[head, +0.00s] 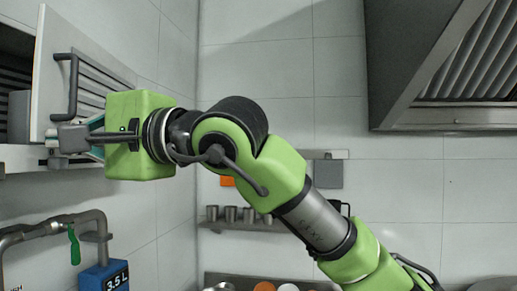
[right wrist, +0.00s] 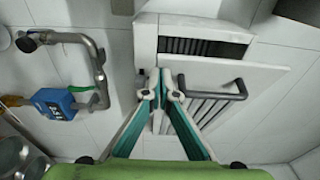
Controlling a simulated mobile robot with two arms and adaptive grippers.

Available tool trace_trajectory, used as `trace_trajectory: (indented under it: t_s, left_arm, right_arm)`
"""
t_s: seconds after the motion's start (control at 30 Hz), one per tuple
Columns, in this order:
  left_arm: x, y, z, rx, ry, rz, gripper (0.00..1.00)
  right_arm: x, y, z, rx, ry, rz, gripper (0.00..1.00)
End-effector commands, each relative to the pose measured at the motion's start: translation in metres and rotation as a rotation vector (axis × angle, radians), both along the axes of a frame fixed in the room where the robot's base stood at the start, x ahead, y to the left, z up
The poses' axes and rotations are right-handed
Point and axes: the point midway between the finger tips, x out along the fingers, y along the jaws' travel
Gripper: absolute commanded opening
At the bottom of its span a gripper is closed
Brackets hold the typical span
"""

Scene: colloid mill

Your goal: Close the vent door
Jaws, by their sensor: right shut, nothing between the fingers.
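The vent door (head: 47,72) is a white panel with a dark bar handle (head: 72,88), at the upper left in the head view. It stands open, with the dark slatted vent (head: 15,65) showing behind it. In the right wrist view the door (right wrist: 259,79) and its handle (right wrist: 240,92) lie right of the fingers, below the vent opening (right wrist: 203,47). My right gripper (head: 68,139) is shut and empty, at the door's lower edge just below the handle. Its tips (right wrist: 161,84) overlap the door's left part; I cannot tell whether they touch. My left gripper is out of view.
Below the door, a grey pipe (head: 50,226) with a green lever and a blue box (head: 103,277) are on the left wall. A shelf with metal cups (head: 240,215) is on the back wall. A range hood (head: 440,65) hangs upper right.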

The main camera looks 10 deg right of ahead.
Motion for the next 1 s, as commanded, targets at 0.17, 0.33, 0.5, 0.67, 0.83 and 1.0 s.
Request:
trace_trajectory:
  t_s: [0.17, 0.33, 0.5, 0.67, 0.83, 1.0]
  left_arm:
    - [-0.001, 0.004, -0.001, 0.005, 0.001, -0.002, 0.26]
    - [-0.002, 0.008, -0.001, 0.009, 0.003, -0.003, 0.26]
    - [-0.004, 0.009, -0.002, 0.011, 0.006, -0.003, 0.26]
    - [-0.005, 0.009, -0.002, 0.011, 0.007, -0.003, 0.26]
    - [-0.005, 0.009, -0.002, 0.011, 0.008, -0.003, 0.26]
    - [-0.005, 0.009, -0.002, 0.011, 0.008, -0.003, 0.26]
  right_arm:
    - [0.002, 0.032, 0.0, -0.001, 0.0, 0.0, 0.0]
    - [0.005, 0.048, 0.0, -0.001, 0.0, 0.0, 0.0]
    - [0.007, 0.056, 0.0, 0.0, 0.0, 0.0, 0.0]
    - [0.007, 0.057, 0.0, 0.0, 0.0, -0.001, 0.0]
    - [0.007, 0.057, 0.0, 0.0, 0.0, -0.001, 0.0]
    - [0.007, 0.056, 0.0, 0.0, 0.0, -0.001, 0.0]
